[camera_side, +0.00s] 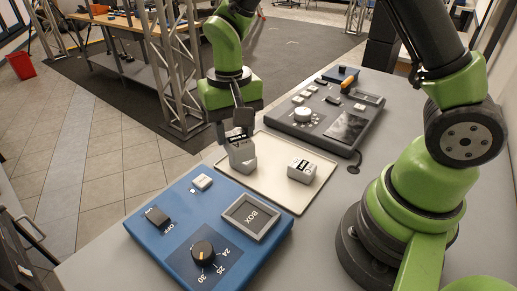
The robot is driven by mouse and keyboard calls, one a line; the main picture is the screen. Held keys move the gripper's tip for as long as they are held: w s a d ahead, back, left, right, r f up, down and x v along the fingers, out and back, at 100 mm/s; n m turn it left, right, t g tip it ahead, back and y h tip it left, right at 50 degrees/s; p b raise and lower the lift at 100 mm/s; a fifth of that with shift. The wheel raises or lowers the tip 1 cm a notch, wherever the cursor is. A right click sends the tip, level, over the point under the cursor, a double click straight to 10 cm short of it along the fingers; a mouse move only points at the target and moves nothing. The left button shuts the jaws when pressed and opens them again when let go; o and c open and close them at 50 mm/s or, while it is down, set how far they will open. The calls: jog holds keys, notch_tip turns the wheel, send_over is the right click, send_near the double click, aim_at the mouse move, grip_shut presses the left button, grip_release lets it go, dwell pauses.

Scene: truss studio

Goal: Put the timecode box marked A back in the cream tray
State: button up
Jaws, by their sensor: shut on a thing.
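The timecode box marked A (242,156) is a small light grey block with a dark top part and a letter A on its side. My gripper (239,133) points down and is shut on its upper part. The box appears over the left part of the cream tray (268,190). I cannot tell whether its underside touches the tray floor. A second, similar pale box (302,170) with dark lettering sits in the right part of the tray, apart from the held box.
A blue panel (180,255) with a dial, a switch and a BOX display lies in front of the tray. A dark grey control panel (345,110) with a white knob lies behind it. The tray's middle, between the two boxes, is clear.

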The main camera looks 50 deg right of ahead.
jog(key=w+d+f+m, duration=0.1)
jog(key=w+d+m, duration=0.3)
jog(key=d+m, duration=0.3)
jog(key=m, duration=0.6)
send_over(268, 139)
notch_tip(268, 139, down, 7)
jog(key=shift+s+r, duration=0.1)
jog(key=shift+f, duration=2.3)
jog(key=shift+f, duration=0.1)
jog(key=o, duration=1)
jog(key=shift+o, duration=0.2)
